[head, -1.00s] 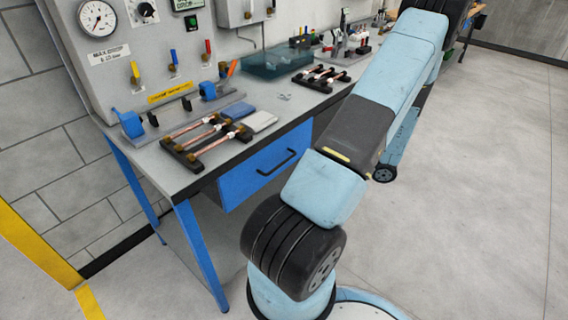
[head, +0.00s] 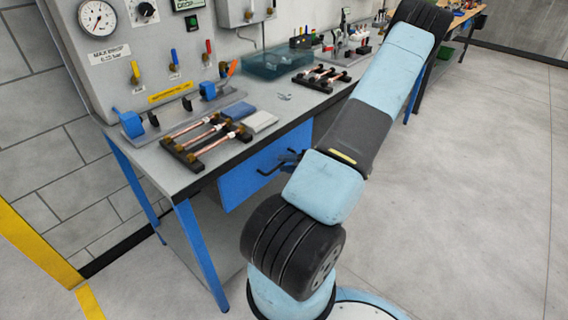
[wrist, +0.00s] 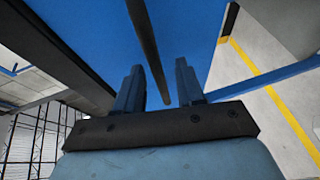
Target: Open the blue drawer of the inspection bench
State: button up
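The blue drawer (head: 236,184) is in the front of the inspection bench (head: 180,182), under its top. Its front looks flush with the bench, so it appears closed. Its dark bar handle (head: 268,170) is partly hidden by my gripper (head: 292,157) in the head view. In the wrist view, my gripper (wrist: 158,80) is open, with its two fingers pointing towards the blue front. The handle bar (wrist: 148,45) runs between the fingers there, with a gap on either side. I cannot tell how deep the bar lies between them.
A blue bench leg (head: 200,255) stands left of the drawer. The floor (head: 480,190) to the right is open.

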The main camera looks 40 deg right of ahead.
jog(key=shift+w+a+f, duration=0.1)
jog(key=shift+w+a, duration=0.25)
jog(key=shift+w, duration=0.3)
grip_shut()
